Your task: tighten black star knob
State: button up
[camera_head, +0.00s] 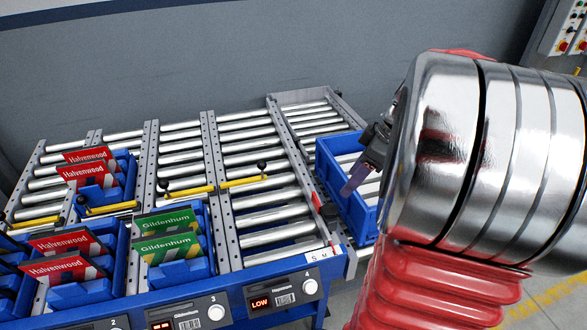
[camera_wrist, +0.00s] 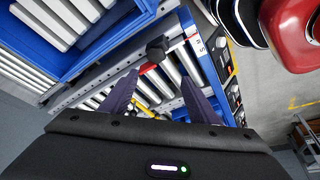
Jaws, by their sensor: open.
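The black star knob (camera_wrist: 157,48) shows in the wrist view on the grey side rail, beside a red strip. In the head view a small dark knob (camera_head: 328,211) sits at the front end of the right-hand rail and is partly hard to make out. My gripper (camera_wrist: 159,76) is open, with its two purple fingers spread apart. In the wrist view the knob appears just beyond the fingertips, between their lines, and nothing is held. In the head view my gripper (camera_head: 352,182) is over the blue bin, right of the knob; much of it is hidden behind my arm.
An empty-looking blue bin (camera_head: 326,165) stands in the rightmost lane. Roller lanes (camera_head: 264,200) lie to the left, with yellow stop bars (camera_head: 243,182) carrying black ball handles. Blue bins with red and green cards fill the left lanes. Displays (camera_head: 259,303) line the front edge.

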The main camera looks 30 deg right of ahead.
aim_at(331, 209)
jog(key=shift+s+d+f, duration=0.1)
jog(key=shift+d+f, duration=0.05)
jog(key=shift+d, duration=0.3)
jog(key=shift+s+d+f, duration=0.1)
jog(key=shift+d, duration=0.3)
jog(key=x, duration=1.4)
jog(key=shift+a+r, duration=0.1)
jog(key=shift+c, duration=0.3)
